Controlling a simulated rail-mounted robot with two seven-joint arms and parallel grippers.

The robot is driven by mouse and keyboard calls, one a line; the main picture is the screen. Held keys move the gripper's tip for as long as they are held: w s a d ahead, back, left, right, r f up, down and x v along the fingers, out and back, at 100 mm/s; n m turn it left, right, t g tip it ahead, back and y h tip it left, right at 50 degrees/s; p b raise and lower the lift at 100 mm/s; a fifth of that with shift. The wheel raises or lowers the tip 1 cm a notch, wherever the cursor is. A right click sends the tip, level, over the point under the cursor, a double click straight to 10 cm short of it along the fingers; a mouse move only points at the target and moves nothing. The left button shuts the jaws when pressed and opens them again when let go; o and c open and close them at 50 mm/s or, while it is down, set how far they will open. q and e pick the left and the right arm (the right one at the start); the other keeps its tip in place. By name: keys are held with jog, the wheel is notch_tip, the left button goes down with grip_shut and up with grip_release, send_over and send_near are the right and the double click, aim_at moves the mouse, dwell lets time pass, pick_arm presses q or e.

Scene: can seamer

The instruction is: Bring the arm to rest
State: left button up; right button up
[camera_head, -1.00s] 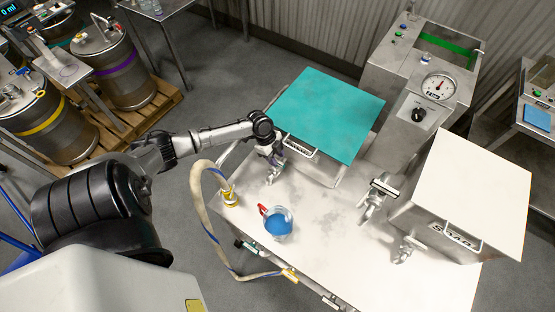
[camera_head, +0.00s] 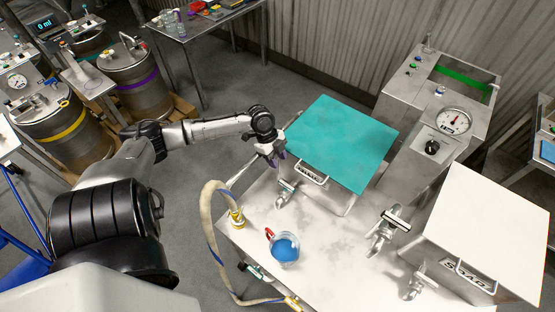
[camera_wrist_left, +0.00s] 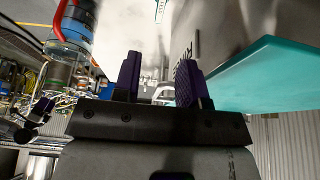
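My left gripper (camera_head: 275,160) hangs in the air beside the teal-topped tank (camera_head: 340,143), above and slightly left of that tank's tap (camera_head: 287,190). In the left wrist view its two purple fingers (camera_wrist_left: 160,82) stand apart with nothing held between them. The teal lid edge (camera_wrist_left: 270,75) shows to the right of the fingers, apart from them. My left arm reaches in from the left with its elbow bent. My right gripper is not in view.
A clear jug of blue liquid with a red handle (camera_head: 285,248) stands on the white table (camera_head: 330,275). A hose (camera_head: 213,225) loops at the table's left edge. A white-topped tank (camera_head: 490,230) and a gauge box (camera_head: 435,125) stand to the right. Open floor lies left of the table.

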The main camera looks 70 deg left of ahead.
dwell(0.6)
pick_arm(q)
jog(key=s+d+n+t+y, duration=0.15)
jog(key=s+d+n, duration=0.45)
jog(key=d, duration=0.8)
jog(key=s+d+n+y, duration=0.2)
jog(key=s+d+n, duration=0.3)
jog(key=s+d, duration=0.65)
notch_tip(320, 180, up, 16)
jog(key=w+d+p, duration=0.2)
jog(key=p, duration=1.5)
jog(key=shift+d+r, duration=0.25)
jog(key=shift+d, duration=0.15)
